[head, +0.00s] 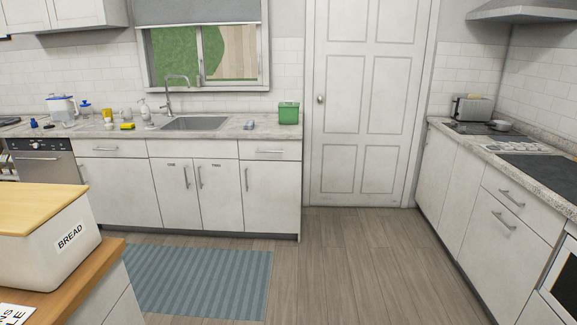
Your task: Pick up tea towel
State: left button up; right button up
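I see nothing in the head view that I can clearly make out as a tea towel. A small grey item (250,125) lies on the far counter to the right of the sink; it is too small to tell what it is. Neither of my grippers shows in the head view.
The far counter (225,132) holds a sink (195,123), a green container (288,113) and several small items. A bread box (45,243) stands on a wooden worktop (108,256) at the near left. A striped rug (200,282) lies ahead. The floor (350,260) at centre is clear.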

aim_at(248, 124)
jog(key=i+u, duration=0.1)
jog(key=i, duration=0.45)
jog(key=i+u, duration=0.1)
jog(key=i, duration=0.4)
jog(key=i+l+u, duration=0.1)
jog(key=i, duration=0.45)
jog(key=i+l+u, duration=0.1)
jog(key=i, duration=0.4)
jog(key=i+l+u, duration=0.1)
jog(key=i, duration=0.45)
jog(key=i+l+u, duration=0.1)
jog(key=u, duration=0.25)
jog(key=i+l+u, duration=0.1)
jog(key=u, duration=0.25)
